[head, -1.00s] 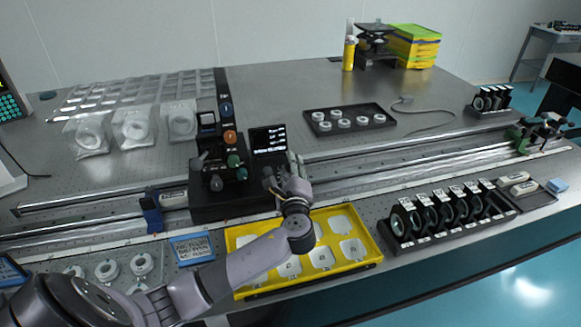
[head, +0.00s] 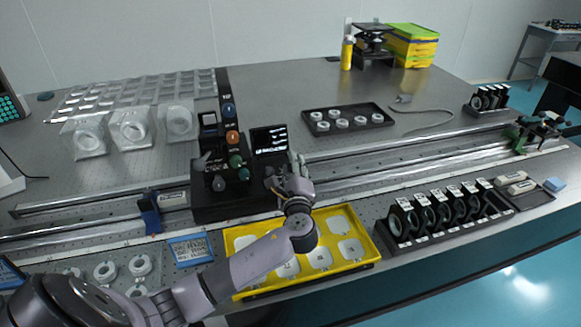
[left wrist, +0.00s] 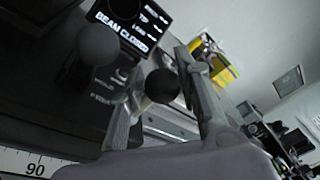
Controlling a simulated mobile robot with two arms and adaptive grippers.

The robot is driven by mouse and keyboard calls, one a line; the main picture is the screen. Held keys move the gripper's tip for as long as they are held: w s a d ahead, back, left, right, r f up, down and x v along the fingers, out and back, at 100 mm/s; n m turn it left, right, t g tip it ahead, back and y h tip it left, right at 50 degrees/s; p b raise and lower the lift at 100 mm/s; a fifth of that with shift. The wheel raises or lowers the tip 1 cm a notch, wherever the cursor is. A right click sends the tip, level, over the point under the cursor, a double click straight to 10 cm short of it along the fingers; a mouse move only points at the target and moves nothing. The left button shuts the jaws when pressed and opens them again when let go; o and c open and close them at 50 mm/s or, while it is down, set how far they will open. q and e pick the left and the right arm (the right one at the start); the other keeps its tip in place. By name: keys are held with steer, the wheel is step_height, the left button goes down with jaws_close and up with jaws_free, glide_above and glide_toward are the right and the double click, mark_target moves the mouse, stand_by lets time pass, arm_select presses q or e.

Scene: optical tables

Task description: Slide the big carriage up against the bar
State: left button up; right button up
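The big carriage (head: 232,192) is a black unit on the long rail, left of the middle in the head view. It carries coloured knobs and a small lit display (head: 268,140), which reads BEAM CLOSED in the left wrist view (left wrist: 135,22). My left gripper (head: 292,172) is at the carriage's right front side. In the left wrist view its fingers (left wrist: 166,80) close around a round black knob (left wrist: 162,87) with little or no gap. I cannot tell for sure which part is the bar; a blue upright clamp (head: 150,212) stands on the rail left of the carriage.
The rail (head: 400,172) is clear to the right, up to a green and black mount (head: 520,138). A yellow tray (head: 372,262) sits in front, beneath my left arm. A black rack of round optics (head: 450,218) stands front right; a black tray of white rings (head: 387,112) lies behind.

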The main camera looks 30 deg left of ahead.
arm_select(q)
steer(key=o, duration=0.4)
steer(key=shift+s, duration=0.1)
steer(key=shift+c, duration=0.2)
steer(key=shift+s+d, duration=0.1)
steer(key=v, duration=1.1)
steer(key=shift+s+d, duration=0.25)
steer(key=shift+d, duration=0.05)
steer(key=shift+c, duration=0.2)
